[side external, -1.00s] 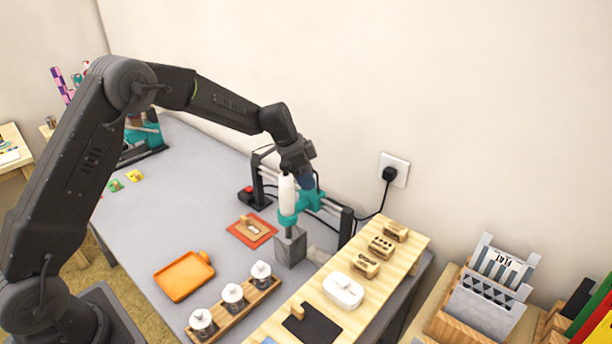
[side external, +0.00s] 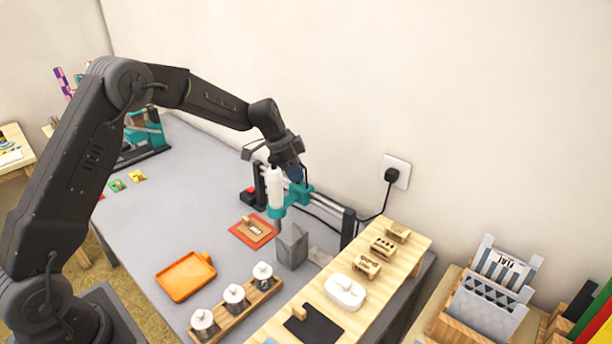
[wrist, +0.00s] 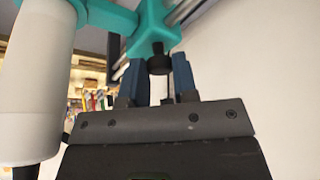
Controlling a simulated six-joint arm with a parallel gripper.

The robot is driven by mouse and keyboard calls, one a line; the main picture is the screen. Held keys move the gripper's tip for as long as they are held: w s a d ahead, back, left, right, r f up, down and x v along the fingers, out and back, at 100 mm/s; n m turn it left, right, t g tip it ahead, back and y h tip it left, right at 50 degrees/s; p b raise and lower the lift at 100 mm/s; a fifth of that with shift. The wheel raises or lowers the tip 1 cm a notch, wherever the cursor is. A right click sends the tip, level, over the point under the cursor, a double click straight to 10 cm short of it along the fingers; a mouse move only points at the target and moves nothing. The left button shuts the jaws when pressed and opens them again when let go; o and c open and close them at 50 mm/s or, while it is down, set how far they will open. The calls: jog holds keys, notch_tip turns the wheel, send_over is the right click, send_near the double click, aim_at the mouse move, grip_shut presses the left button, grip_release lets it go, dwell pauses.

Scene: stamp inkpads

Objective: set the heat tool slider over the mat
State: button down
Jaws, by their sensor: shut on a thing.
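The heat tool (side external: 274,190), a white cylinder in a teal clamp, stands upright on its teal slider (side external: 299,194), which sits on a grey rail (side external: 331,207). My gripper (side external: 294,174) is shut on the slider's small black knob (wrist: 158,63), which shows between the blue fingers in the wrist view. The tool's nozzle hangs between the grey box (side external: 291,250) and the orange-red mat (side external: 239,234), just to the mat's right. A wooden stamp block (side external: 251,224) lies on the mat. The slider's contact with the rail is partly hidden by the fingers.
A wooden shelf (side external: 395,268) with stamps stands at the right. An orange tray (side external: 185,277) and a rack of white-topped jars (side external: 234,298) lie in front. A power cord runs to the wall outlet (side external: 396,170).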

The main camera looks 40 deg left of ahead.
jog(key=a, duration=1.1)
jog(key=shift+a, duration=0.1)
jog(key=c, duration=0.9)
grip_release()
jog(key=shift+r, duration=0.1)
jog(key=v, duration=1.3)
jog(key=shift+s+a+r, duration=0.1)
jog(key=shift+s+r, duration=0.05)
jog(key=shift+r, duration=0.2)
